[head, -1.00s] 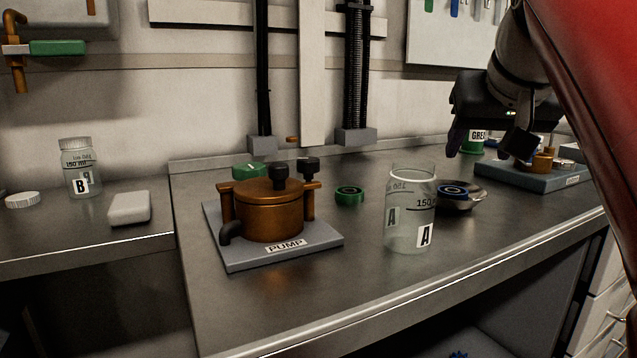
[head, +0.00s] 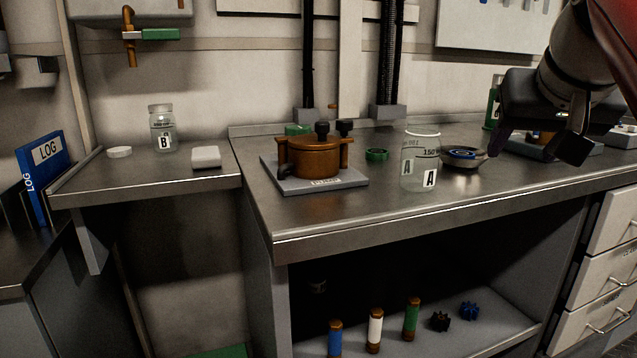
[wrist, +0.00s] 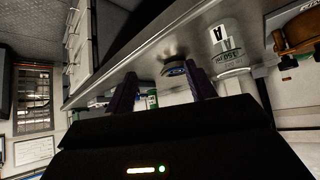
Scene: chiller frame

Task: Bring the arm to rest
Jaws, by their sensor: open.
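My gripper (head: 535,150) is at the upper right of the head view, above the right part of the steel bench (head: 250,165). It is open, and nothing shows between its fingers. In the wrist view my two dark fingers (wrist: 163,92) stand apart, with the bench tilted behind them. A small metal dish with a blue ring (head: 463,157) lies on the bench just left of my gripper; it also shows between the fingers in the wrist view (wrist: 174,69), some way beyond them. My arm partly hides the things behind it at the right.
A glass beaker marked A (head: 421,165) stands near the bench's front edge. The copper pump (head: 312,158) sits on its grey base to the left, with a green ring (head: 377,155) between. Jar B (head: 162,130) stands on the left shelf. Drawers (head: 609,260) are at right.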

